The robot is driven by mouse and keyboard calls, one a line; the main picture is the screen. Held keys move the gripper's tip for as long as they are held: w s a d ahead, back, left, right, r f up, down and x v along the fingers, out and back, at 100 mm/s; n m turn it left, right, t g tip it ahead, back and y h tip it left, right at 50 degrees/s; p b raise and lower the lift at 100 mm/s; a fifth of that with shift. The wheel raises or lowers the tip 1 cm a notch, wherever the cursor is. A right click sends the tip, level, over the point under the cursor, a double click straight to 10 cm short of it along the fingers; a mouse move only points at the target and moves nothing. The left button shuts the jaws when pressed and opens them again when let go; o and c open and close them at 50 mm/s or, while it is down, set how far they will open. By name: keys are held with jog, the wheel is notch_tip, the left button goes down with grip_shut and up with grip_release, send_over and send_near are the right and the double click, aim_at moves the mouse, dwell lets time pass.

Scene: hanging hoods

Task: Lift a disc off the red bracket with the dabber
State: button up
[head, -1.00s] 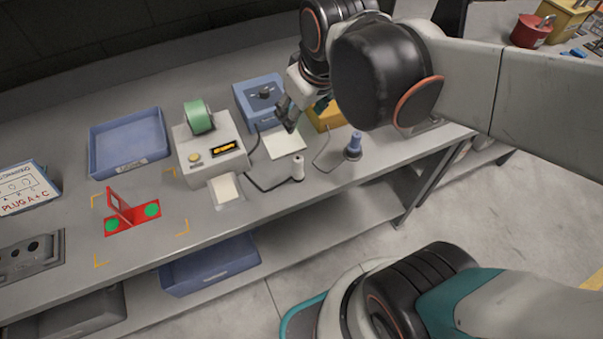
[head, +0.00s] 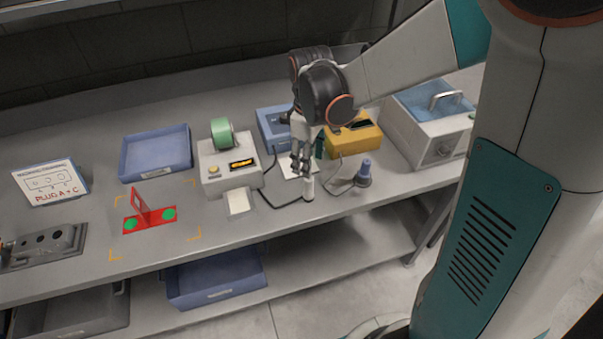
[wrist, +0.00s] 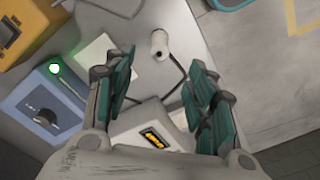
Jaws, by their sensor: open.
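The red bracket (head: 156,218) lies on the bench at left, with an upright red plate and a green disc on each side: left disc (head: 131,224), right disc (head: 169,214). A white upright cylinder (head: 308,188) with a black cord and a blue-topped tool (head: 364,172) with a wide foot stand right of it; I cannot tell for sure which is the dabber. My gripper (head: 300,168) points down, open and empty, just behind the white cylinder. In the wrist view my gripper (wrist: 163,98) has teal fingers spread apart, with the white cylinder (wrist: 158,42) beyond them. The bracket is not in the wrist view.
A white machine (head: 222,182) with a green roll stands between bracket and gripper. A blue tray (head: 155,165), a blue box (head: 272,132), a yellow box (head: 355,140) and a grey case (head: 432,135) line the back. A fixture (head: 45,248) sits far left.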

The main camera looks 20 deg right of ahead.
aim_at(309, 190)
notch_tip(309, 190, down, 8)
jog(key=b, duration=0.2)
jog(key=shift+b, duration=0.3)
notch_tip(309, 190, down, 5)
jog(key=b, duration=0.2)
jog(key=shift+d+f+b, duration=0.15)
jog(key=shift+b, duration=0.15)
jog(key=c, duration=1.1)
